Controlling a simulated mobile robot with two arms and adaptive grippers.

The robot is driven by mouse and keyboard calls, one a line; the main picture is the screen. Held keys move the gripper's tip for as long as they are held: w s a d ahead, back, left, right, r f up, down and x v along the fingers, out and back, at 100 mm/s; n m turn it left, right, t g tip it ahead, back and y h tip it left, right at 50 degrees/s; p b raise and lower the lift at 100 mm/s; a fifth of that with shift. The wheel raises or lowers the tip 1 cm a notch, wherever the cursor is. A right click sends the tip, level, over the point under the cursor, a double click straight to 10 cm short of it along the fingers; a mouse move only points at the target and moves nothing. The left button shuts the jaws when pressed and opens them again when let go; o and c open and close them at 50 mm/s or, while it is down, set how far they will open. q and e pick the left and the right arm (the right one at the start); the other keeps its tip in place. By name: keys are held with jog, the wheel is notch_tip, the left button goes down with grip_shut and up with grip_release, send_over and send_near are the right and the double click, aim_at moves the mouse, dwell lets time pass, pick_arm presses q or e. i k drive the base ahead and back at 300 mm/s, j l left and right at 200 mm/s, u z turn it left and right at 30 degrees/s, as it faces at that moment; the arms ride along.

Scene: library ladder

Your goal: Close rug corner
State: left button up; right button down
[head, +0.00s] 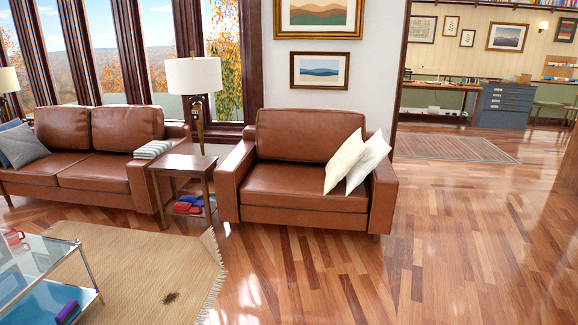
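A tan woven rug (130,262) with a fringed right edge lies on the wood floor at the lower left. Its far right corner (210,243) shows as a paler flap that looks folded or raised, near the side table and the armchair. Neither of my grippers is in view.
A glass-topped table (35,262) stands on the rug at left. A brown sofa (95,150), a side table (188,163) with a lamp (194,78), and a leather armchair (300,185) line the back. The floor (440,250) at right is clear.

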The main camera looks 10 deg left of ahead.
aim_at(207, 240)
jog(key=i+j+u, duration=0.15)
jog(key=i+u, duration=0.15)
jog(key=i, duration=0.35)
jog(key=i+u, duration=0.3)
jog(key=i, duration=0.4)
jog(key=i+l+u, duration=0.25)
jog(key=i, duration=0.4)
